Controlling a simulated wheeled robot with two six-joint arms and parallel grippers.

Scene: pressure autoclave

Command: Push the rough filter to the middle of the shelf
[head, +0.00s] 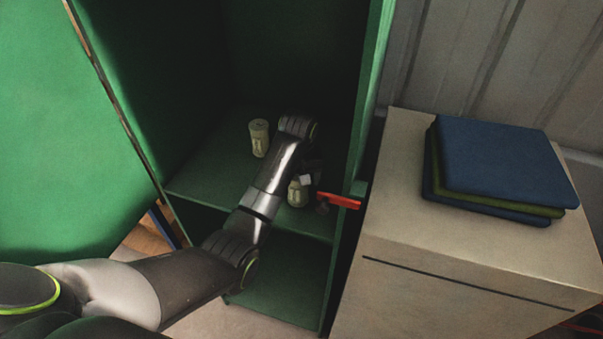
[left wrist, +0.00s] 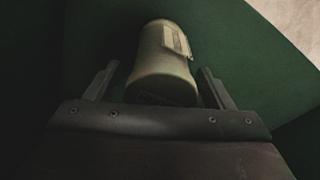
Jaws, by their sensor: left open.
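Two cream filters stand on the green shelf (head: 215,178) in the head view. One filter (head: 259,138) stands further back and left; the other (head: 297,193) is near the front right edge. I cannot read which is the rough one. My left arm reaches over the shelf between them, and its gripper (head: 308,178) is beside the front right filter, partly hidden by the arm. In the left wrist view, a cream filter (left wrist: 163,62) with a pale label lies between the spread fingers of the open left gripper (left wrist: 160,88). Contact cannot be told. My right gripper is out of view.
The green cabinet door (head: 60,130) stands open at left, and the cabinet's right wall (head: 368,100) is close to my gripper. A red piece (head: 338,201) sits at the right front. A beige cabinet (head: 400,210) carries folded cloths (head: 500,160). Shelf room is free at left.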

